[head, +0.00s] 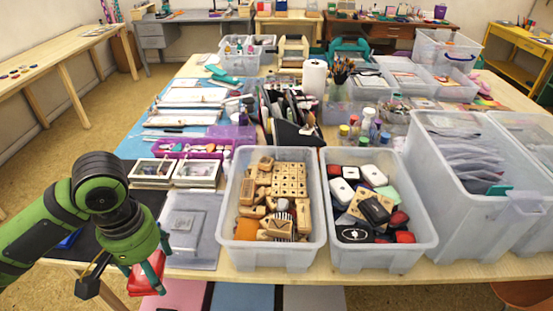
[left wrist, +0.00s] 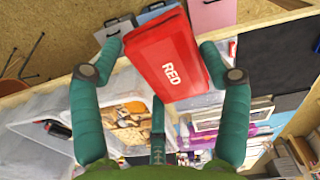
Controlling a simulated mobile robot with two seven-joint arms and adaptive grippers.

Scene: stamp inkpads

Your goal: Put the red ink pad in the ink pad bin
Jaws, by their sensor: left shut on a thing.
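The red ink pad (head: 140,281), lettered RED, is held by my left gripper (head: 125,277) at the table's front left edge. In the left wrist view the red ink pad (left wrist: 172,62) is tilted between the two teal fingers of the left gripper (left wrist: 163,48), which are shut on it. In the head view the gripper partly hides the pad. The ink pad bin (head: 380,258), a clear bin with black, white, green and red pads inside, stands at the front, right of centre and well to the right of my gripper. My right gripper is not in view.
A clear bin of wooden stamps (head: 272,257) stands between my left gripper and the ink pad bin. A taller clear bin (head: 455,215) stands right of the ink pad bin.

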